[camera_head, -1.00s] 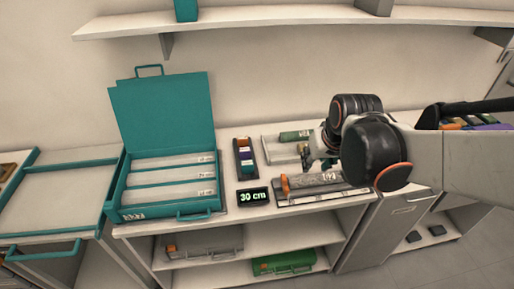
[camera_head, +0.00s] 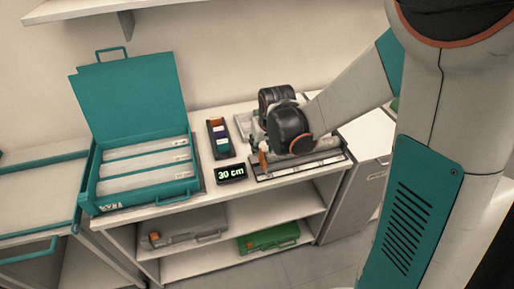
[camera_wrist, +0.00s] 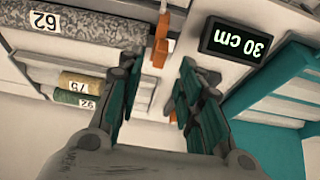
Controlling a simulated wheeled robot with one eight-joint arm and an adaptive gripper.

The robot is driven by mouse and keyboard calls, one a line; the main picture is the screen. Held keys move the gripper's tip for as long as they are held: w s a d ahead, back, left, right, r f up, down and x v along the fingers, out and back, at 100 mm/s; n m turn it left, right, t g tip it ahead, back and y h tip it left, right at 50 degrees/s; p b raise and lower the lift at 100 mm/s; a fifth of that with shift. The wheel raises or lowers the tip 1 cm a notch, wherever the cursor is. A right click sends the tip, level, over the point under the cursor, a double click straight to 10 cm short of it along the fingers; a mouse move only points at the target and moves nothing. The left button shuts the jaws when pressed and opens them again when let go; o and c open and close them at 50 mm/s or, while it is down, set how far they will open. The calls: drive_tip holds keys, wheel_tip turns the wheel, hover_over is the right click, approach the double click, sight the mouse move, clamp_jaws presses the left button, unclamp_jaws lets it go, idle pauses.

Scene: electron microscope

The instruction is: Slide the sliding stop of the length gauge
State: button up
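The length gauge (camera_head: 300,172) lies along the front of the counter top. Its orange sliding stop (camera_head: 262,158) stands at the gauge's left end. In the wrist view the stop (camera_wrist: 160,42) appears in line with the gap between the fingers. My gripper (camera_wrist: 157,75) is open, with two teal-padded fingers apart; I cannot tell whether either touches the stop. In the head view my dark wrist hides most of the fingers. A grey speckled cylinder labelled 62 (camera_wrist: 85,30) lies beside the stop. The display (camera_head: 230,174) reads 30 cm, also in the wrist view (camera_wrist: 238,43).
An open teal case (camera_head: 145,175) with several white compartments stands left of the display. A dark holder with coloured blocks (camera_head: 219,138) is behind the display. Cylinders labelled 75 (camera_wrist: 78,82) and another (camera_wrist: 80,99) lie behind the gauge. Shelves below hold a grey case and a green case (camera_head: 268,237).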

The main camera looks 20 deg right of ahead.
sight(260, 152)
drive_tip(key=shift+b+x, duration=0.7)
drive_tip(key=shift+x, duration=1.7)
clamp_jaws()
